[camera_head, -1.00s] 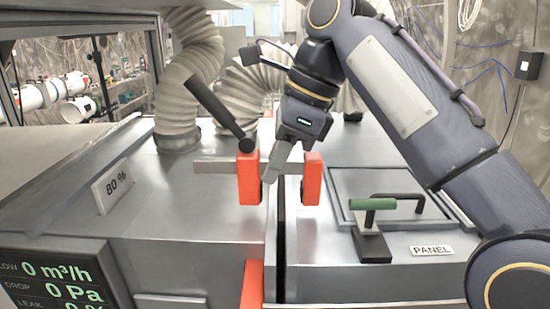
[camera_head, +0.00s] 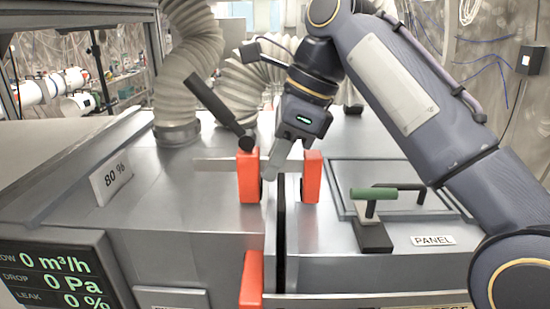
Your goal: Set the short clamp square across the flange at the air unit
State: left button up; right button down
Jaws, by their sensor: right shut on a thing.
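The short clamp (camera_head: 248,176) has two orange jaws, a grey bar and a black handle slanting up to the left. Its left jaw is left of the dark flange seam (camera_head: 281,245) and its right jaw is right of it, with a gap between the jaws. The bar runs roughly level across the seam. My right gripper (camera_head: 274,172) comes down from above, between the jaws, shut on the clamp; its grip is partly hidden. I cannot tell if the jaws touch the flange. The air unit (camera_head: 190,235) is the grey steel casing. My left gripper is out of view.
Another orange block (camera_head: 251,278) sits at the seam's near end. A green-handled tool (camera_head: 374,235) stands right, beside a PANEL label (camera_head: 432,240). Ribbed hoses (camera_head: 190,60) rise behind. A display (camera_head: 62,275) fills the lower left.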

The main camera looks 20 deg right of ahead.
jog(key=shift+f, duration=0.3)
jog(key=c, duration=1.5)
grip_release()
jog(key=shift+f, duration=0.1)
